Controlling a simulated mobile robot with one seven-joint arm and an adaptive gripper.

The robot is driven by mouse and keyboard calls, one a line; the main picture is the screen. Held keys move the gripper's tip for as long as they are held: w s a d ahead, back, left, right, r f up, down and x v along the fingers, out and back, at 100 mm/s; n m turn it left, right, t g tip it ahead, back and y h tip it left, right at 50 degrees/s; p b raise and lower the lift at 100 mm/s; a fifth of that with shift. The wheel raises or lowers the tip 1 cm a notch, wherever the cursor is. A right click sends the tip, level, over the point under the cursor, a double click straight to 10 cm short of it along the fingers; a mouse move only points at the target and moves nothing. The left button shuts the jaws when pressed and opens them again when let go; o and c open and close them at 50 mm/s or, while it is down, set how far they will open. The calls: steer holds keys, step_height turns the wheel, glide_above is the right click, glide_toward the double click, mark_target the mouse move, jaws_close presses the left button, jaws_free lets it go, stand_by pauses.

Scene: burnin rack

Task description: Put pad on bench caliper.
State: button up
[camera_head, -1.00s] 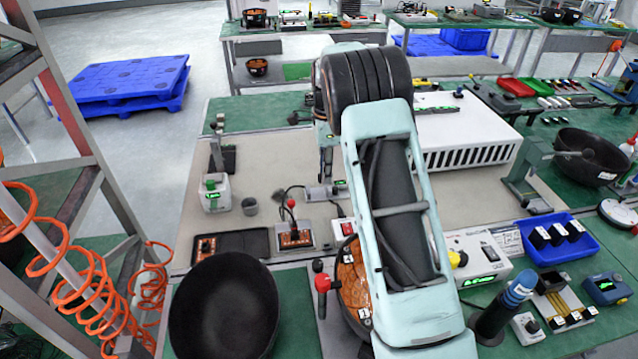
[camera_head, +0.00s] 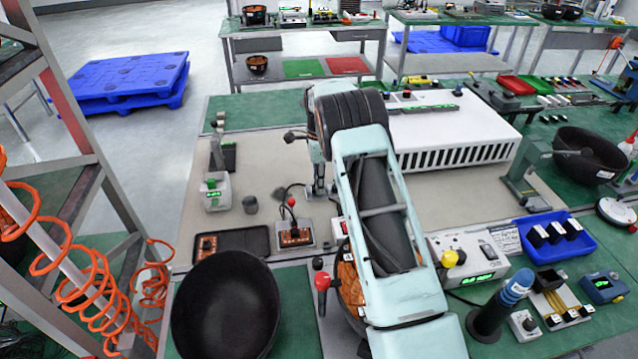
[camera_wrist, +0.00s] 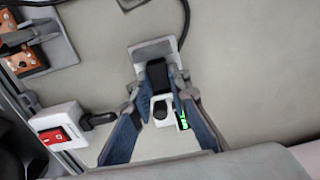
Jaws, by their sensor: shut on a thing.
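My gripper (camera_wrist: 161,82) has its blue fingers closed around a small black block, which looks like the pad (camera_wrist: 157,74). A small pale instrument, likely the bench caliper (camera_wrist: 155,54), lies directly beyond the fingertips in the wrist view. It has a black knob and a green lit display. The pad overlaps the caliper in this view; I cannot tell if they touch. In the head view my gripper (camera_head: 319,186) points down over the bench's beige mat, and my arm hides much of the caliper's surroundings.
A red-switch box (camera_wrist: 60,133) stands left of my gripper in the wrist view. In the head view a controller with a joystick (camera_head: 295,233) sits left of my arm. A large white vented box (camera_head: 455,135) stands behind right. A black bowl (camera_head: 225,305) is at front left.

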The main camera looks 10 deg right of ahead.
steer(key=shift+f, duration=0.25)
steer(key=o, duration=0.7)
steer(key=shift+r, duration=0.2)
step_height(320, 180, up, 12)
steer(key=shift+r, duration=0.1)
